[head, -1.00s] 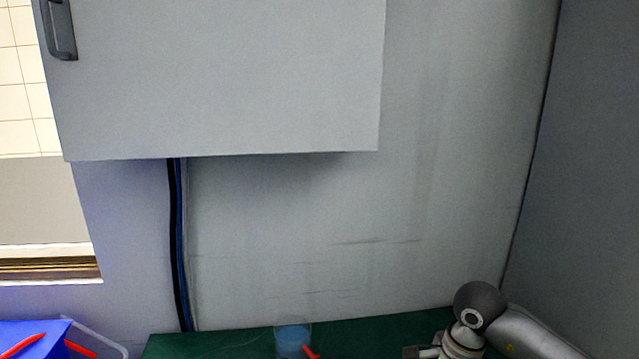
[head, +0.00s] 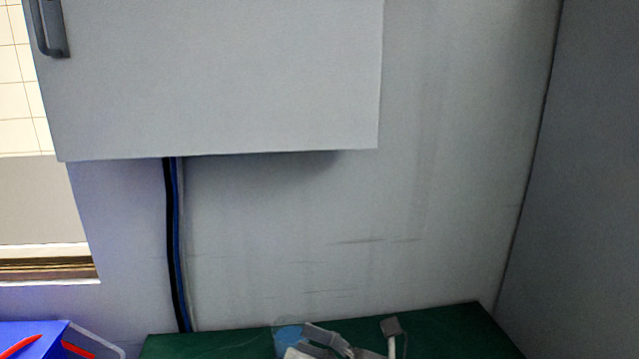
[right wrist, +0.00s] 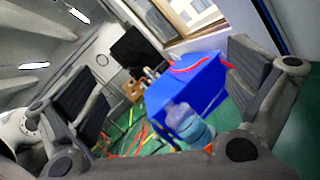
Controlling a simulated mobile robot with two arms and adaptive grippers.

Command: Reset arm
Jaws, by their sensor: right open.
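My right gripper (head: 358,330) shows at the bottom of the head view, low over the green surface, with its two fingers spread apart. In the right wrist view the gripper (right wrist: 165,85) is open, one dark finger pad on each side, with nothing between them. The rest of the right arm is cut off below the head view. My left gripper is not in view.
A clear blue water bottle (head: 287,337) stands just left of the right gripper in the head view, partly covered by it. A blue box (head: 30,340) with red parts is at lower left. A grey wall cabinet (head: 220,75) hangs above. The green surface (head: 455,325) is clear at right.

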